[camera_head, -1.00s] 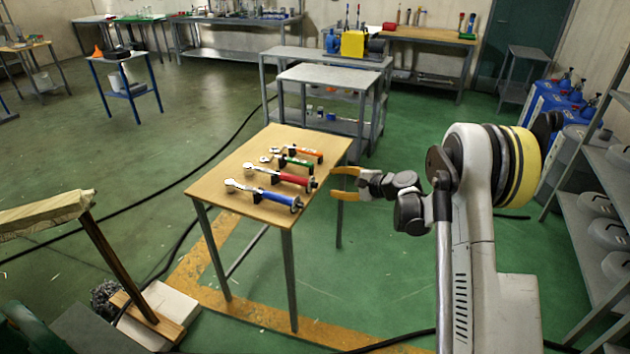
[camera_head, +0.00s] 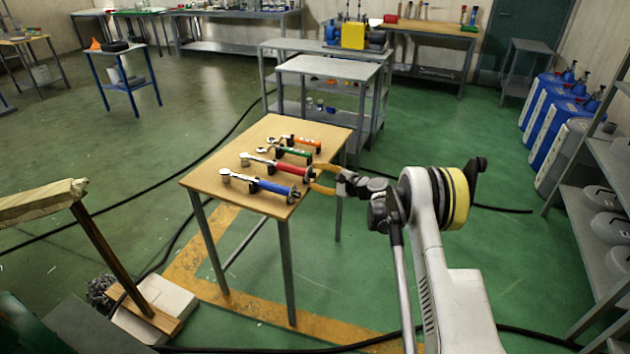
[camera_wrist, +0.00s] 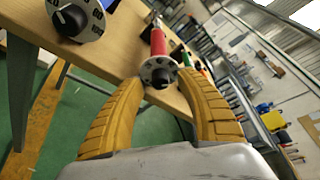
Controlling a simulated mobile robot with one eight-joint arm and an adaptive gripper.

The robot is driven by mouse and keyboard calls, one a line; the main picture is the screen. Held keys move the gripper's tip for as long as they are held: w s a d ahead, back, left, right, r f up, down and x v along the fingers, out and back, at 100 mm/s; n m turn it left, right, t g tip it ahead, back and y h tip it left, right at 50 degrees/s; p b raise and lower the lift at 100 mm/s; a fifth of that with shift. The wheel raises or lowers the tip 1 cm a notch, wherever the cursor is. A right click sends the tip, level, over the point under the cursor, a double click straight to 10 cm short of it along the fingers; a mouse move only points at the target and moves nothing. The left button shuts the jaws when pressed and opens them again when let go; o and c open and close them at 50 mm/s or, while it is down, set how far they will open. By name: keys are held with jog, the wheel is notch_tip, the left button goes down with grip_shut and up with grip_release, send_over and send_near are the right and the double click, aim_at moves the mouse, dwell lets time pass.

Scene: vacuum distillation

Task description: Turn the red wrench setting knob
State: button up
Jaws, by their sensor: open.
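The red wrench (camera_head: 280,166) lies on the wooden table (camera_head: 214,175), between the blue wrench (camera_head: 262,185) and the green wrench (camera_head: 288,151). Its setting knob (camera_wrist: 158,72) is a grey dial with dark holes at the handle's end, near the table edge. My gripper (camera_head: 322,179) is at the right edge of the table, close to the red wrench's knob end. In the wrist view its two yellow fingers (camera_wrist: 158,88) are open, with the knob ahead between their tips. I cannot tell whether they touch it. The blue wrench's knob (camera_wrist: 75,20) shows at upper left.
An orange wrench (camera_head: 300,140) lies at the table's far side. Grey metal tables (camera_head: 328,68) stand behind it. A grey shelf (camera_head: 590,215) and blue containers (camera_head: 555,105) stand at right. Green floor (camera_head: 420,130) is open right of the wooden table.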

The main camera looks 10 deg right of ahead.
jog(key=shift+w+a+f, duration=0.1)
jog(key=shift+w+a, duration=0.15)
jog(key=shift+w, duration=0.05)
grip_shut()
jog(key=n+t, duration=0.1)
jog(key=n, duration=0.2)
jog(key=n+t, duration=0.2)
jog(key=n, duration=0.2)
jog(key=shift+f+y, duration=0.1)
jog(key=shift+y, duration=0.2)
dwell(0.3)
jog(key=shift+n, duration=0.3)
